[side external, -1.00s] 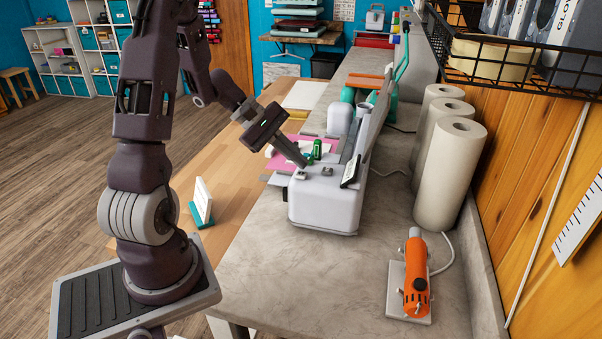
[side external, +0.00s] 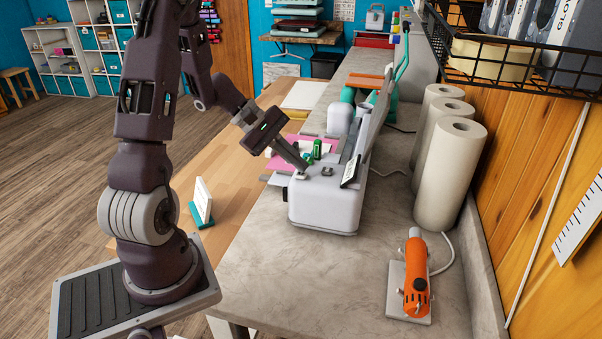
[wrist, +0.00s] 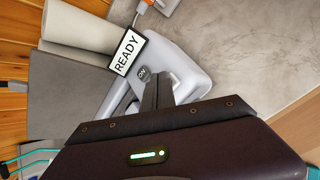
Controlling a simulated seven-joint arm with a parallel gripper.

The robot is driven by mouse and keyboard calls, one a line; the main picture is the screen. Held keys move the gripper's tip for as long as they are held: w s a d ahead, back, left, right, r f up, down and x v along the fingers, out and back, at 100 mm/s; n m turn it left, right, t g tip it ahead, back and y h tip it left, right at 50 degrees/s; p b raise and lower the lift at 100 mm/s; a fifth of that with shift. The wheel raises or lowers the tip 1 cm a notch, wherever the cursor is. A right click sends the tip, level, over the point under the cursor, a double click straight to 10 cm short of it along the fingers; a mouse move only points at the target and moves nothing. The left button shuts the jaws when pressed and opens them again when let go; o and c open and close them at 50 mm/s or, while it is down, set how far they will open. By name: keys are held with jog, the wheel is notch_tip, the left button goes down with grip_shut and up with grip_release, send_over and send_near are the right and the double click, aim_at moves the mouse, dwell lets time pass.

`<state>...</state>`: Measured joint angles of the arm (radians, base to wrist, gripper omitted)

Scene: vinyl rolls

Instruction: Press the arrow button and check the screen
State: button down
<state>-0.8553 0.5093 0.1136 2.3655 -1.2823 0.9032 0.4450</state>
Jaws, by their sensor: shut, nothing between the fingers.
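The white cutting machine (side external: 325,207) stands on the grey worktop, and part of it shows in the wrist view (wrist: 188,72). Its small screen (wrist: 127,52) reads "READY"; in the side view the screen (side external: 350,172) is seen at a slant. A dark button (wrist: 143,73) with light lettering lies beside the screen, and it also shows on the machine's top (side external: 327,171). A pale button (side external: 301,176) is left of it. My gripper (side external: 305,167) is shut and empty, its tips at or just above the pale button; contact is unclear. The wrist view hides that button behind my fingers (wrist: 157,88).
A green item (side external: 317,149) and pink sheet (side external: 285,155) lie behind the fingertips. White rolls (side external: 450,175) stand at right, with an orange tool (side external: 416,275) in front. A small white sign (side external: 202,200) stands at left. The front worktop is mostly clear.

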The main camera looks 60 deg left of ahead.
aim_at(297, 173)
jog(key=shift+f, duration=0.25)
dwell(0.5)
jog(key=shift+r, duration=0.1)
notch_tip(297, 173, up, 7)
jog(key=shift+r, duration=0.15)
dwell(0.8)
jog(key=s+d+r+m+g+y, duration=0.1)
jog(key=s+d+r+m, duration=0.1)
jog(key=s+d+m, duration=0.3)
jog(key=s+d+r+m+g, duration=0.1)
jog(key=d+r+m+g, duration=0.15)
jog(key=d, duration=0.45)
jog(key=s+d+r+m+g+y, duration=0.1)
jog(key=s+d+r+m, duration=0.1)
jog(key=s+d+m, duration=0.3)
jog(key=s+d+m+t+y, duration=0.2)
jog(key=s+m+t+y, duration=0.1)
jog(key=s+m, duration=0.3)
jog(key=shift+s+r+m+y, duration=0.2)
jog(key=shift+s+m+y, duration=0.2)
jog(key=shift+s, duration=0.3)
